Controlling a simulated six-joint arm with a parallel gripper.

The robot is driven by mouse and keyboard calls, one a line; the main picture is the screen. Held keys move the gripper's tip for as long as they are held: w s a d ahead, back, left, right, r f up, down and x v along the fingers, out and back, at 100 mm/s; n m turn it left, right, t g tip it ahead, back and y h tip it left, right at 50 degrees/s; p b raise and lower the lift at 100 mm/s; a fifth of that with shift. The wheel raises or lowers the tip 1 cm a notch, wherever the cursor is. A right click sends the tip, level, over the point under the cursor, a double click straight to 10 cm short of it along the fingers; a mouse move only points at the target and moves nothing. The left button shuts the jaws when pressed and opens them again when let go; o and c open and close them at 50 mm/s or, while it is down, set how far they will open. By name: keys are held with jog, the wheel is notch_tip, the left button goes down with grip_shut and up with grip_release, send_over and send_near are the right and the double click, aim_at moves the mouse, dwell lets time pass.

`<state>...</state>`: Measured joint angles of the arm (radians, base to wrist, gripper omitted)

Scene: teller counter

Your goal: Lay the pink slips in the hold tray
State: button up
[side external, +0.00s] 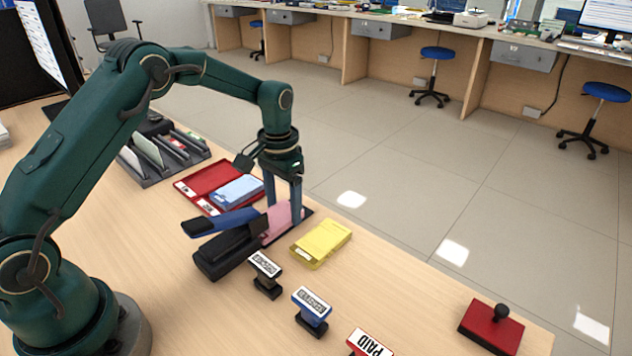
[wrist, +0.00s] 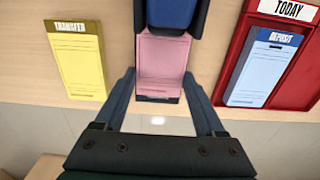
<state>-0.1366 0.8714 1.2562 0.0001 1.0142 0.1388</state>
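The pink slips (side external: 278,226) lie on the counter between the yellow and blue pads, with a thin dark edge showing under them. A blue and black stapler (side external: 222,254) covers one end of them; they also show in the wrist view (wrist: 163,65). My gripper (side external: 284,207) is open above the pink slips. In the wrist view its fingers (wrist: 160,88) stand apart on either side of the slips' free end, not visibly touching them. I see no tray marked hold; a red tray (side external: 205,176) is marked TODAY in the wrist view (wrist: 306,92).
Blue deposit slips (side external: 236,191) lie in the red tray. A yellow transfer pad (side external: 321,243) lies on the other side. Several stamps (side external: 311,311) and a red ink pad (side external: 490,326) stand toward the front right. A dark slotted rack (side external: 172,160) is behind. The counter's edge is close by.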

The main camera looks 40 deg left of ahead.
jog(key=shift+w, duration=1.7)
jog(key=o, duration=1.4)
jog(key=shift+r, duration=2.6)
